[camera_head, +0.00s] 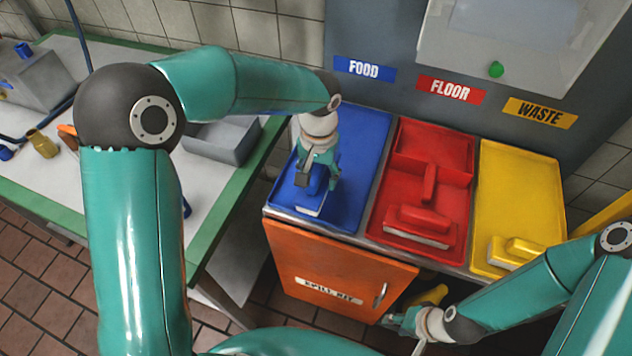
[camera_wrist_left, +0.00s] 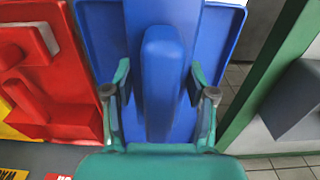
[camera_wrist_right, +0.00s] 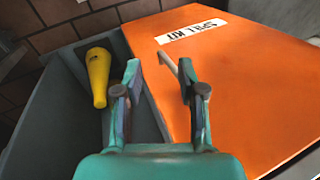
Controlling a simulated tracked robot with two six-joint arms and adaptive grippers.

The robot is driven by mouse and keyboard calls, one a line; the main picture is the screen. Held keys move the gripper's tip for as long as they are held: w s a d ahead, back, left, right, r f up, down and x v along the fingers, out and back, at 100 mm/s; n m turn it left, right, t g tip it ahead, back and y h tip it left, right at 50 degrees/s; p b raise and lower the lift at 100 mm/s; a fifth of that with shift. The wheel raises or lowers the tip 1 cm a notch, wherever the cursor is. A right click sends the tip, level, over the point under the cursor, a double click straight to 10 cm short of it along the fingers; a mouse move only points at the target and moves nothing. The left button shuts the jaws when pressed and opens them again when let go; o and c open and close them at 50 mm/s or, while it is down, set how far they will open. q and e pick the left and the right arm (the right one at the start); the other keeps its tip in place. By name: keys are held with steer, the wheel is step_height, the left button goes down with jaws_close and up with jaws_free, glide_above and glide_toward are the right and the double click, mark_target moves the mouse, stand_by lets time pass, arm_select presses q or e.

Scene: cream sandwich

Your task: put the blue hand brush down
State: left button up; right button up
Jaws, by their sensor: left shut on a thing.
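My left gripper (camera_head: 316,178) is shut on the blue hand brush (camera_head: 312,199), over the blue tray (camera_head: 362,160) below the FOOD label. The brush has pale bristles along its lower side. In the left wrist view, its handle (camera_wrist_left: 162,80) lies between the fingers of the left gripper (camera_wrist_left: 160,90). I cannot tell whether the bristles touch the tray. My right gripper (camera_head: 398,318) is low, by the orange SPILL KIT door (camera_head: 335,270). In the right wrist view, the right gripper (camera_wrist_right: 158,90) is open, with the pale door handle (camera_wrist_right: 172,66) near its fingertips.
A red tray (camera_head: 375,225) with a red dustpan and brush (camera_head: 418,222), and a yellow tray (camera_head: 515,190) with a yellow brush (camera_head: 515,250), stand to the right. The orange door is ajar; a yellow object (camera_wrist_right: 97,75) shows in the grey space beside it. A green-edged table (camera_head: 225,210) stands left.

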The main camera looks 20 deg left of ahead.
arm_select(q)
steer(key=shift+f, duration=1.8)
steer(key=shift+f, duration=0.1)
steer(key=shift+f, duration=0.15)
steer(key=o, duration=1)
steer(key=shift+r, duration=0.35)
step_height(320, 180, up, 12)
steer(key=shift+f, duration=0.1)
